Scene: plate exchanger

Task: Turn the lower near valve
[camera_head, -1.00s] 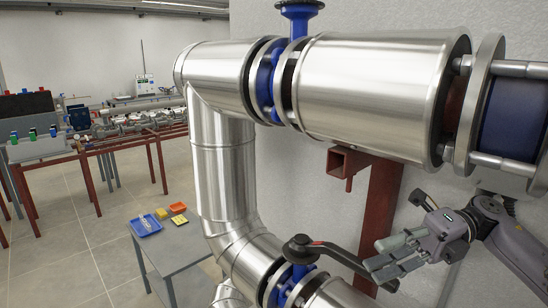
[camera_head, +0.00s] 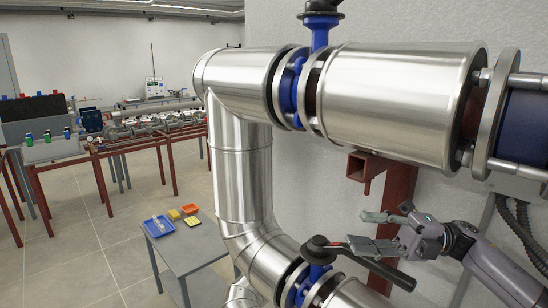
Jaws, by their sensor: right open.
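The lower valve has a black lever handle (camera_head: 378,266) that runs from its round black hub (camera_head: 318,248) down to the right. Its blue body (camera_head: 314,272) sits between pipe flanges at the bottom of the head view. My right gripper (camera_head: 358,229) is open and empty, its fingers pointing left. Its fingers appear just above and behind the lever, with the lower finger close to the hub end. I cannot tell whether it touches. My left gripper is not in view.
A large metal pipe (camera_head: 243,180) bends down in front of the wall. An upper valve (camera_head: 319,30) sits on the top pipe. A red bracket post (camera_head: 398,190) stands behind my right gripper. A small grey table (camera_head: 187,250) holds a blue tray (camera_head: 159,226).

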